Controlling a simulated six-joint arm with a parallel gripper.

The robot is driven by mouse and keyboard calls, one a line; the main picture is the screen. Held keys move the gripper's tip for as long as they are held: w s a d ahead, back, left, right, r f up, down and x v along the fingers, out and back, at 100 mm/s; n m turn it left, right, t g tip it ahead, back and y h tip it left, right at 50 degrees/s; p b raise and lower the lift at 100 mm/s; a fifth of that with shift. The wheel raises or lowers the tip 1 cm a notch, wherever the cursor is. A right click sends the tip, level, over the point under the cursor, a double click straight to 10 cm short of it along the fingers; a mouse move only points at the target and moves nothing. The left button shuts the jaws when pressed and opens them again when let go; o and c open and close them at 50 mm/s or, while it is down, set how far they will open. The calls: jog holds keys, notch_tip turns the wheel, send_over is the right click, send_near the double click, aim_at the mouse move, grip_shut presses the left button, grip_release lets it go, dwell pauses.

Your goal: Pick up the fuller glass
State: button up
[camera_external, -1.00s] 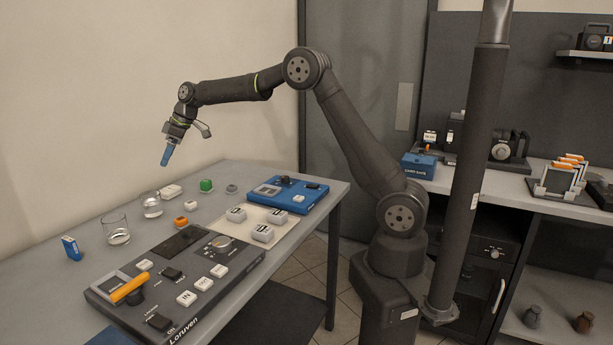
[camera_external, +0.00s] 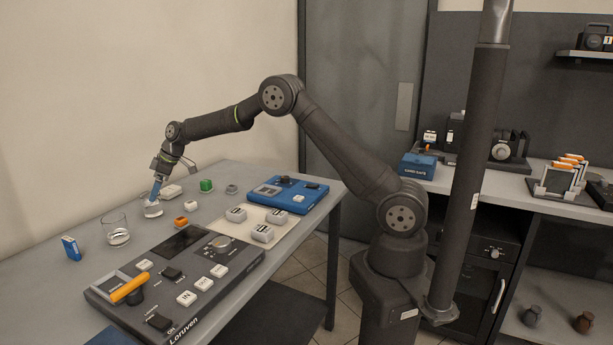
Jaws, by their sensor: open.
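Two clear glasses with clear liquid stand upright on the grey table. The nearer glass (camera_external: 117,232) has liquid only in its lower part. The farther glass (camera_external: 152,210) stands behind it to the right; its liquid seems to reach somewhat higher, but it is small in view.
A blue box (camera_external: 71,248) stands left of the nearer glass. A large dark control panel (camera_external: 175,285) fills the table's front; a blue panel (camera_external: 290,193) lies behind.

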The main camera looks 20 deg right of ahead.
aim_at(152, 205)
jog(key=x, duration=0.5)
jog(key=shift+s, duration=0.2)
jog(key=shift+r, duration=0.1)
jog(key=c, duration=1.3)
